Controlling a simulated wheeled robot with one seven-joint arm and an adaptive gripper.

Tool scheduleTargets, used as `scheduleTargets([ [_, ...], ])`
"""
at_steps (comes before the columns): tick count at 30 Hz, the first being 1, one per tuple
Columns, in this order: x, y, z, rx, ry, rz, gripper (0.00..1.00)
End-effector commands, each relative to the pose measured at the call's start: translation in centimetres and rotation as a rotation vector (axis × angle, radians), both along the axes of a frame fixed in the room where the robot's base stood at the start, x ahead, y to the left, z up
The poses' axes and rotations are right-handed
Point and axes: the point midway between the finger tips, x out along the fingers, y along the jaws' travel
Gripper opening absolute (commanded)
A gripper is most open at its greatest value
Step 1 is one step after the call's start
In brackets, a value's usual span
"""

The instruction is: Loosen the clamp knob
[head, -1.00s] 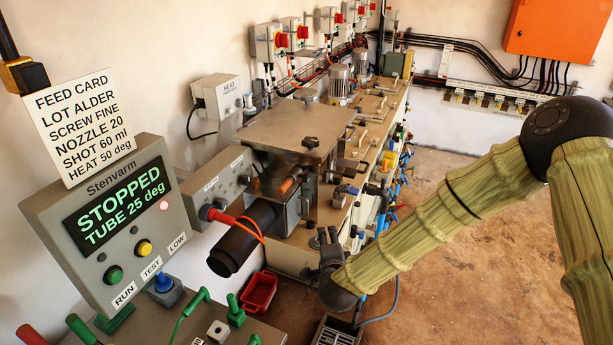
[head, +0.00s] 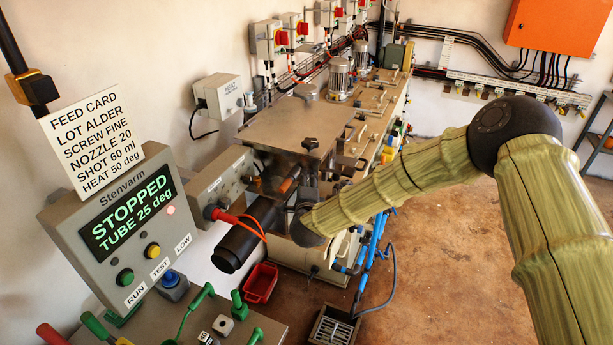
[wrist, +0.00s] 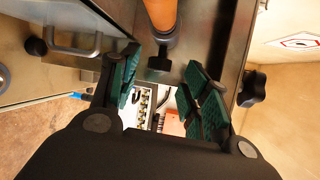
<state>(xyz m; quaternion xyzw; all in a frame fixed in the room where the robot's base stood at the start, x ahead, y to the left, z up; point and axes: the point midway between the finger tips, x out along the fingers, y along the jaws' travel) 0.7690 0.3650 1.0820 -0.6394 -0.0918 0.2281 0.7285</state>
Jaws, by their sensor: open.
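In the wrist view my gripper (wrist: 165,76) is open, its green-padded fingers apart with nothing held between them. A dark knob (wrist: 159,61) below an orange cylinder (wrist: 160,14) shows between and beyond the fingertips; I see no clear contact. A black lobed knob (wrist: 252,89) is right of the right finger, and a round dark knob (wrist: 36,47) is at the left. No label tells which is the clamp knob. In the head view my wrist is at the near end of the machine (head: 292,128), by the black barrel (head: 236,245), and hides most of the gripper.
A control panel (head: 88,232) reading STOPPED, TUBE 25 deg stands at the left, with a feed card (head: 96,139) above it. A red tray (head: 261,283) and a floor grate (head: 333,329) lie below the machine. Open floor is at the right.

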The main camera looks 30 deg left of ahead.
Motion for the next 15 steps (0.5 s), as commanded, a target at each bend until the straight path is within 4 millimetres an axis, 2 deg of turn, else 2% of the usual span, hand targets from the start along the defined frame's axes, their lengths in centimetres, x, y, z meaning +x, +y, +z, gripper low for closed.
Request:
scheduleTargets([
  [6,1.7,0.9,-0.2,0.000,0.000,0.000,0.47],
  [15,2.2,1.1,-0.4,-0.001,-0.001,0.001,0.47],
])
